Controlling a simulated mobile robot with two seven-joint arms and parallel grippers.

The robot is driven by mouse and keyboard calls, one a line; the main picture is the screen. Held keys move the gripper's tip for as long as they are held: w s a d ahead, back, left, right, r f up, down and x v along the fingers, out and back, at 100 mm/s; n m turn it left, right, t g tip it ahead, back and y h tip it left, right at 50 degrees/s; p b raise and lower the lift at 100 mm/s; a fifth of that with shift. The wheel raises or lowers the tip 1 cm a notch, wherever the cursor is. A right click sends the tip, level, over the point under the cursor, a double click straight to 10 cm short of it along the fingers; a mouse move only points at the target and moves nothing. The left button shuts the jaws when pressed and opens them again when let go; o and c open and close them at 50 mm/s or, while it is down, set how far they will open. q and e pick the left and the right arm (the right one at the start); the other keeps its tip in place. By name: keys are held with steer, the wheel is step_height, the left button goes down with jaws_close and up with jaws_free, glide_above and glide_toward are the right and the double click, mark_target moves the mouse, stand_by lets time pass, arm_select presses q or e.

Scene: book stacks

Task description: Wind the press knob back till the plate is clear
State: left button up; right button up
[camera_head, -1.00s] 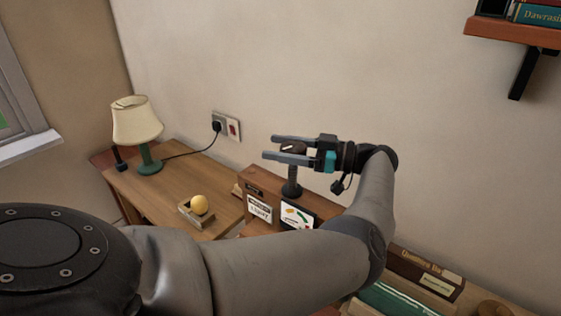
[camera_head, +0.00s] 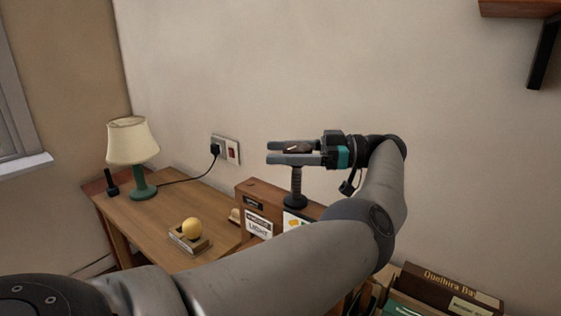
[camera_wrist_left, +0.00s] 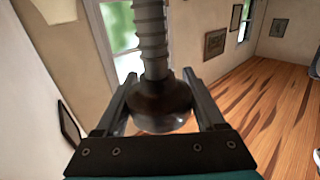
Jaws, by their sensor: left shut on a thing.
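The press knob (camera_head: 297,148) is a dark round knob with a pale mark on top. It sits on a ridged upright screw (camera_head: 296,181), which rises from a dark round collar (camera_head: 295,201) on a wooden box. My left gripper (camera_head: 269,152) reaches in level from the right and is shut on the knob, one finger on each side. In the left wrist view, the knob (camera_wrist_left: 162,104) lies between both fingers, with the threaded screw (camera_wrist_left: 151,38) running up from it. The press plate cannot be made out. My right gripper is not in view.
My left arm crosses the foreground and hides part of the box and desk. A cream lamp (camera_head: 133,146) and a yellow ball on a small stand (camera_head: 189,245) are on the wooden desk (camera_head: 165,205). Books (camera_head: 440,291) lie lower right. A wall shelf (camera_head: 522,9) is upper right.

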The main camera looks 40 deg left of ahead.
arm_select(q)
steer(key=shift+s+a+f+h+b, duration=0.25)
steer(key=shift+s+f+h+b, duration=0.05)
steer(key=shift+f, duration=0.4)
steer(key=o, duration=1.2)
steer(key=shift+a, duration=0.3)
steer(key=shift+o, duration=0.7)
steer(key=shift+d+r, duration=0.1)
steer(key=shift+d, duration=0.05)
steer(key=shift+w+d, duration=0.1)
